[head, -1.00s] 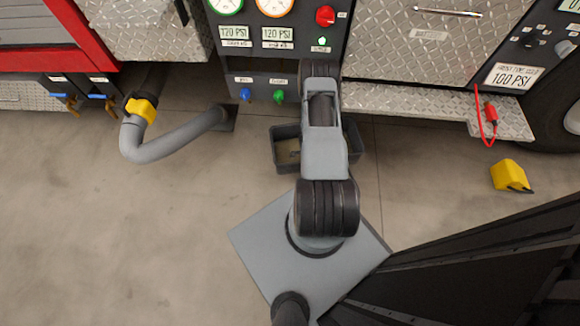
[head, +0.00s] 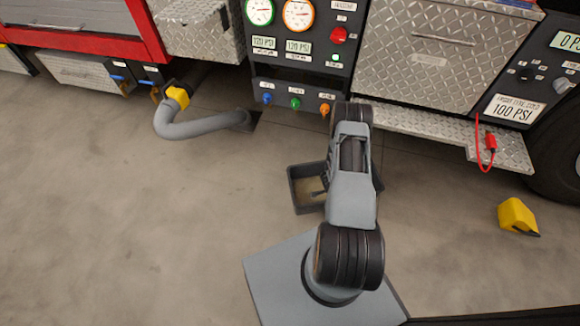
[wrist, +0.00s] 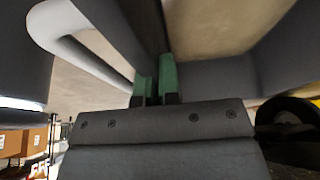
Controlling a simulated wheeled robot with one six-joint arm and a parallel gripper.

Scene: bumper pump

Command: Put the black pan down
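The black pan (head: 293,192) is an open rectangular tray in the middle of the head view, in front of the fire truck's pump panel. My arm covers its middle; a bit of its right side shows past the arm. In the wrist view my gripper (wrist: 154,85) has two green fingertips close together, with a thin dark wall of the pan between them. The pan's grey sides (wrist: 215,82) fill much of that view. From the head camera my gripper is mostly hidden. I cannot tell whether the pan's bottom touches the floor.
The truck's pump panel (head: 298,62) and a metal step (head: 440,130) stand behind. A grey hose (head: 205,128) lies at left, a yellow wedge (head: 517,215) at right. A red cable (head: 490,145) hangs from the step. Bare concrete (head: 130,230) is free at left.

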